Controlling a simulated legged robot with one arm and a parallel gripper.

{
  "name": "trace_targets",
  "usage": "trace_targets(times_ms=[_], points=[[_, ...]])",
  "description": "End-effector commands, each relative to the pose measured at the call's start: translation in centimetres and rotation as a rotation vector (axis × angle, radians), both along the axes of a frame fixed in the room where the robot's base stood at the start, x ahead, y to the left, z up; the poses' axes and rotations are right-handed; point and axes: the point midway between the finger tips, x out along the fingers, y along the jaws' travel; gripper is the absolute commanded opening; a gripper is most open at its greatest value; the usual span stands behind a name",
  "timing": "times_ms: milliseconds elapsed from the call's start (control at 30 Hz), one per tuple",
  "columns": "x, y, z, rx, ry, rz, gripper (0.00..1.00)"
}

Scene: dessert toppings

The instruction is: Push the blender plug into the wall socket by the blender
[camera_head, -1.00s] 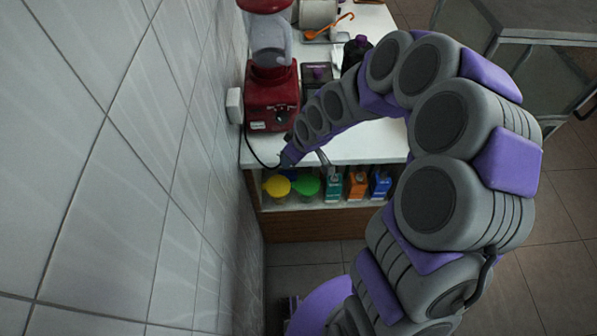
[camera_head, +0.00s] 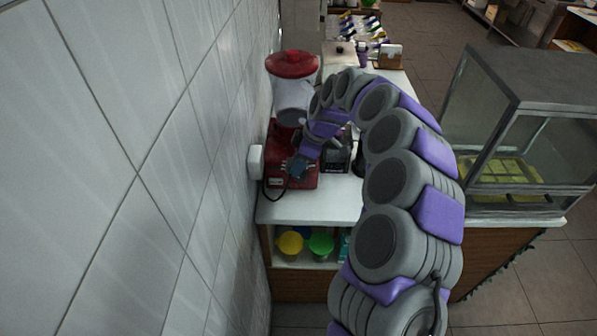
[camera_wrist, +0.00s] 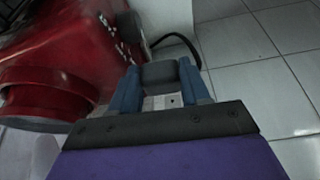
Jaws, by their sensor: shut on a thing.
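The red blender (camera_head: 293,64) stands on the white counter against the tiled wall, and its red body fills the left of the wrist view (camera_wrist: 60,70). The white wall socket (camera_head: 255,161) is on the wall just left of the blender base. My gripper (camera_head: 298,166) is in front of the blender base, right of the socket. In the wrist view its blue fingers are shut on the dark plug (camera_wrist: 159,73), with the black cord (camera_wrist: 178,38) curving behind. A pale plate with a dark hole, seemingly the socket (camera_wrist: 165,101), shows between the fingers. The plug's prongs are hidden.
The white counter (camera_head: 310,208) is clear in front of the blender. A yellow cup (camera_head: 290,243) and a green cup (camera_head: 321,244) stand on the shelf below. A glass display case (camera_head: 525,130) stands at the right. The tiled wall (camera_head: 120,170) borders the left.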

Motion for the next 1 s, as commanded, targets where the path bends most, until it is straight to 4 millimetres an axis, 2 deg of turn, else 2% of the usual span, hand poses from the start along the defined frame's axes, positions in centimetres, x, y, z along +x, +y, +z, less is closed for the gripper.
trace_targets(times_ms=[367,1000], points=[[0.4,0.1,0.9,-0.001,0.000,0.084,0.12],[0.5,5.0,0.9,-0.001,0.000,0.084,0.12]])
